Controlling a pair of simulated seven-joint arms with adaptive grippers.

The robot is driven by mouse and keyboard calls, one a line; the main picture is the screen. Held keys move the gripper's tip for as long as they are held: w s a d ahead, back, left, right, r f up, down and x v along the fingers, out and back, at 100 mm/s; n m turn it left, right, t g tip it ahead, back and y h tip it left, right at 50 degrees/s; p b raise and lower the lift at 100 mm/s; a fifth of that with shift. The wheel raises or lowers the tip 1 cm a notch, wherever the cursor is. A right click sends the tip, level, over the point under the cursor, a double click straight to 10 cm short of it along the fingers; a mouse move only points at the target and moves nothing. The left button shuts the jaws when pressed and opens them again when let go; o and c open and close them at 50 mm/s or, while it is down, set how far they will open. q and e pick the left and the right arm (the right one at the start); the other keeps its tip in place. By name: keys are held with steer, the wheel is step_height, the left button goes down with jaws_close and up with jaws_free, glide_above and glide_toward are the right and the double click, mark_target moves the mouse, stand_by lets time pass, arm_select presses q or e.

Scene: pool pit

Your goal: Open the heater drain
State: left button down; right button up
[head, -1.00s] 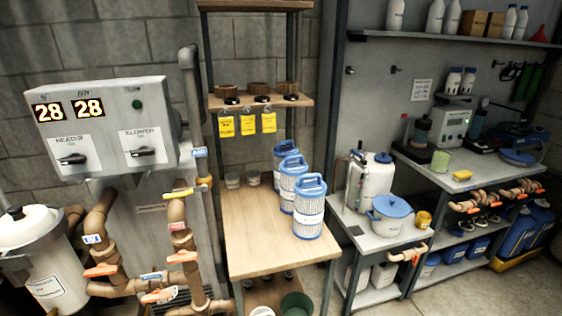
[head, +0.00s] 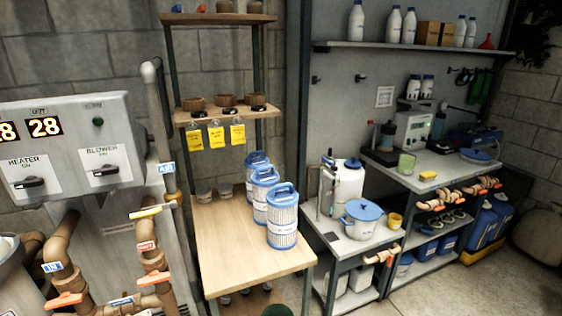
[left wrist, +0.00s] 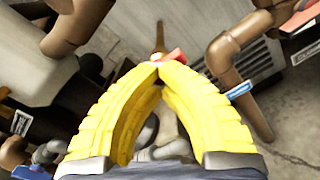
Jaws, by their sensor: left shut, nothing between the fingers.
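My left gripper (left wrist: 157,72) is shut and empty in the left wrist view, its two yellow fingers meeting at the tips. A small red piece (left wrist: 177,55) shows just beyond the fingertips, beside a thin brown pipe (left wrist: 159,38). I cannot tell whether the fingers touch it. The heater control panel (head: 66,148) is at the left of the head view, with a black heater knob (head: 30,183) and a blower knob (head: 105,171). No readable label marks the drain. My right gripper is out of view.
A wooden table (head: 230,250) holds blue-capped filter cartridges (head: 282,220). A bench with a blue-lidded pot (head: 362,219) stands to its right. In the left wrist view, a thick brown elbow pipe (left wrist: 224,52) with a blue tag (left wrist: 240,90) is right of the fingers.

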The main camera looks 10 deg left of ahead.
arm_select(q)
steer(key=n, duration=0.8)
steer(key=c, duration=2.2)
jaws_free()
steer(key=c, duration=1.3)
jaws_free()
steer(key=shift+v, duration=3.45)
